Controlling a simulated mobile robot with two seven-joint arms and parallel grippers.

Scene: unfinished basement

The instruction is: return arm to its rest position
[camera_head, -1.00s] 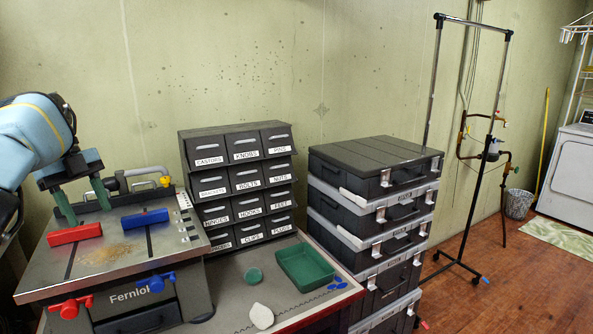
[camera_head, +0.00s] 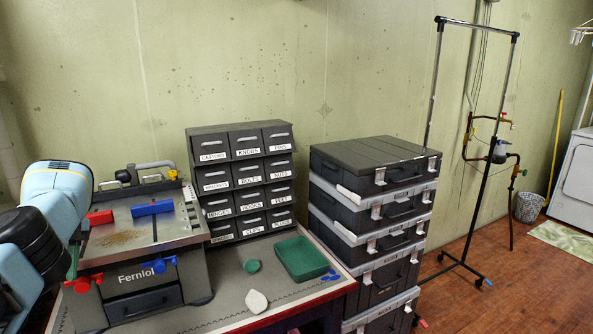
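My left arm comes in at the left edge, a light blue and black arm in front of the left side of the bench machine. My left gripper (camera_head: 73,256) is mostly hidden behind the arm; only a dark green sliver, apparently a finger, shows beside it. Whether it is open or holds something cannot be seen. My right gripper is not in view.
The Fernlot machine (camera_head: 135,278) with red (camera_head: 99,217) and blue (camera_head: 152,208) blocks on top stands close to my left arm. A labelled drawer cabinet (camera_head: 240,130), green tray (camera_head: 300,262) and pale lump (camera_head: 257,301) share the bench. Stacked cases (camera_head: 375,165) stand right of it.

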